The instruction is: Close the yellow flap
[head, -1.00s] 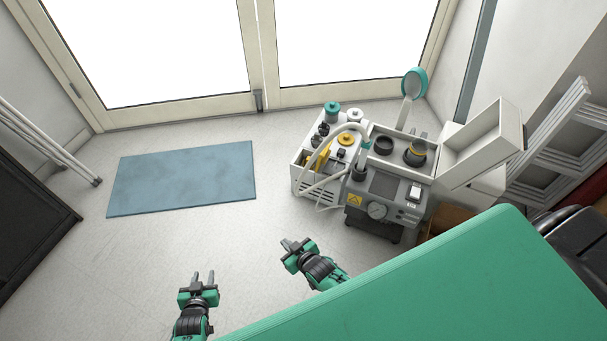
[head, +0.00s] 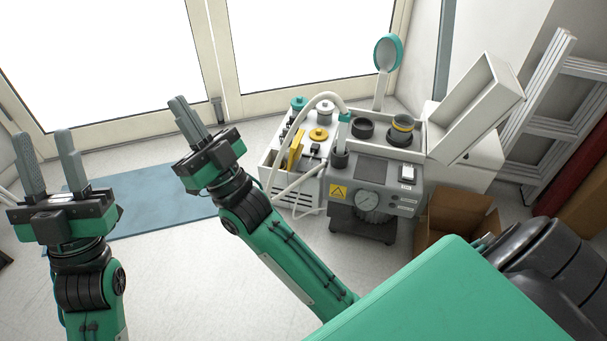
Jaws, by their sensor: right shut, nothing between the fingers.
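The yellow flap (head: 296,151) is a small thin plate on the white compressor unit (head: 275,178). It stands tilted up, near a round yellow cap (head: 318,134). A pale hose arches past it. My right gripper (head: 182,108) is left of the unit with its two fingers together and nothing between them, apart from the flap. My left gripper (head: 45,145) is at the far left, its fingers spread and empty, well away from the flap.
A blue mat (head: 150,205) is on the floor. A green surface (head: 445,300) fills the lower right.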

